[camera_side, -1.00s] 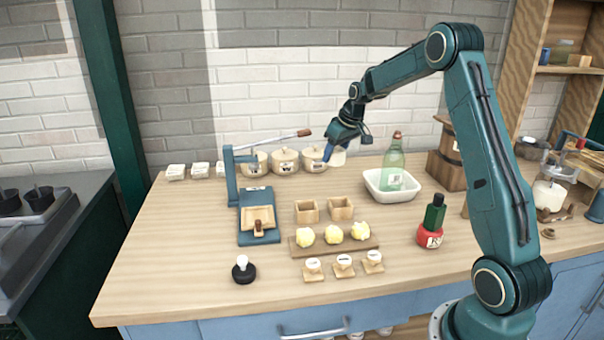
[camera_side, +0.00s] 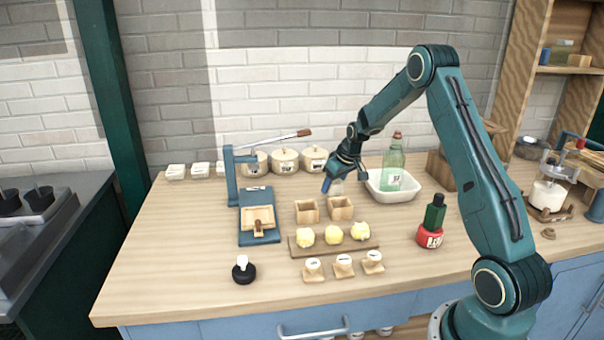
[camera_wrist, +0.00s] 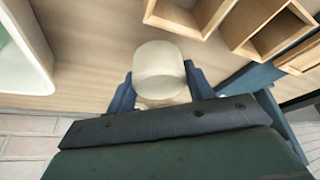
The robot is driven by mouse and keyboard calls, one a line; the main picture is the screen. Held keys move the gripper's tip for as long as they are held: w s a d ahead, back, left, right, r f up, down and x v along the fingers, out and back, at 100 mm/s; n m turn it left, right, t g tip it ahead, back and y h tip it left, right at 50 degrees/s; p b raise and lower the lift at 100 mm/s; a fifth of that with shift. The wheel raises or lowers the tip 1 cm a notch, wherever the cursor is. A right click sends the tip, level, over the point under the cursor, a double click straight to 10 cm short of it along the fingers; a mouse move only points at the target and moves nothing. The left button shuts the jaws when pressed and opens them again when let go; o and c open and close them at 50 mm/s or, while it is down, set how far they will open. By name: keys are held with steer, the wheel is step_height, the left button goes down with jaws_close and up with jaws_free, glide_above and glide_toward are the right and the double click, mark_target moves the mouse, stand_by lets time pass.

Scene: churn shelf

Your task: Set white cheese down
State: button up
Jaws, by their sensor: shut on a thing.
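The white cheese (camera_wrist: 160,68) is a pale, short cylinder between the fingers of my gripper (camera_wrist: 160,88) in the wrist view. My gripper is shut on it. In the side view my gripper (camera_side: 331,184) hangs low behind the two open wooden boxes, left of the white tray, and the cheese (camera_side: 338,187) shows as a small pale patch beside the fingers. I cannot tell whether its underside touches the table.
Two open wooden boxes (camera_side: 307,211) stand in front of my gripper. A white tray (camera_side: 398,196) with a green bottle (camera_side: 393,162) is to its right. Several lidded crocks (camera_side: 285,162) line the back. A blue lever press (camera_side: 258,238) stands left. Bare tabletop (camera_side: 385,222) lies right of the boxes.

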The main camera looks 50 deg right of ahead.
mark_target(333, 191)
steer(key=shift+f, duration=1.45)
steer(key=shift+f, duration=0.1)
steer(key=o, duration=1)
steer(key=v, duration=1.2)
steer(key=shift+w, duration=0.1)
